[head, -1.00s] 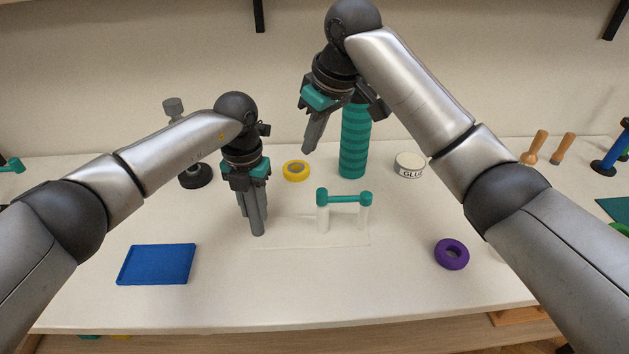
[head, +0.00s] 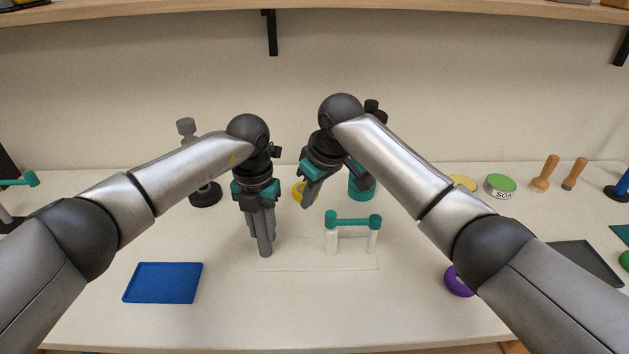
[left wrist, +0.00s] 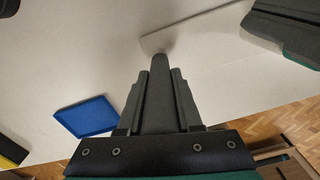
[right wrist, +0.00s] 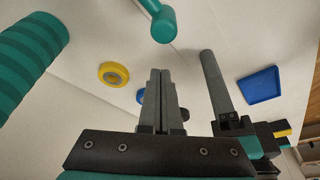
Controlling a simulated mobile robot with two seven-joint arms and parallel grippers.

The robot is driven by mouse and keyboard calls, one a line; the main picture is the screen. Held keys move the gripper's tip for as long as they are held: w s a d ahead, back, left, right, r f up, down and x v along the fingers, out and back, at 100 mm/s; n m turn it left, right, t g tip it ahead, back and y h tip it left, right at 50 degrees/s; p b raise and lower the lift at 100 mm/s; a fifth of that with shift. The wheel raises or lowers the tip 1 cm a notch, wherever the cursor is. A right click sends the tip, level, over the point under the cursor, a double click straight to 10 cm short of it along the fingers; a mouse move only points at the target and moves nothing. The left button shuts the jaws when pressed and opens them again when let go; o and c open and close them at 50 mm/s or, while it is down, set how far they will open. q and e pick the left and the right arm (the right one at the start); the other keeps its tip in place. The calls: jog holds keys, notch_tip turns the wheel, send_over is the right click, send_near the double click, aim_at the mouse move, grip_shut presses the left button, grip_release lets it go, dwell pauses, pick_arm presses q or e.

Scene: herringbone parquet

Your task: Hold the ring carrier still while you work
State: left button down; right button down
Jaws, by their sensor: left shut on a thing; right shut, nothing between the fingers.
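I take the ring carrier to be the thin white plate (head: 318,268) with two white posts (head: 331,240), a teal bar (head: 354,220) across them and a dark grey post (head: 265,240) at its left end. My left gripper (head: 255,228) points down and is shut on the grey post, which shows between its fingers in the left wrist view (left wrist: 160,100). My right gripper (head: 312,192) is shut and empty, above the table behind the carrier. A yellow ring (head: 299,192) is partly hidden behind it. A purple ring (head: 457,281) lies right, partly covered by my right arm.
A blue tray (head: 163,283) lies front left. A teal ribbed cylinder (head: 362,187) stands behind the carrier. A grey stand (head: 203,194) is back left. A green-topped tin (head: 500,186) and wooden-handled tools (head: 546,173) stand back right. The front middle is clear.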

pick_arm(q)
jog(key=shift+f, duration=0.1)
pick_arm(e)
jog(key=shift+s+d+r, duration=0.15)
jog(key=shift+s+d, duration=1.2)
jog(key=shift+d, duration=0.05)
jog(key=shift+s, duration=0.1)
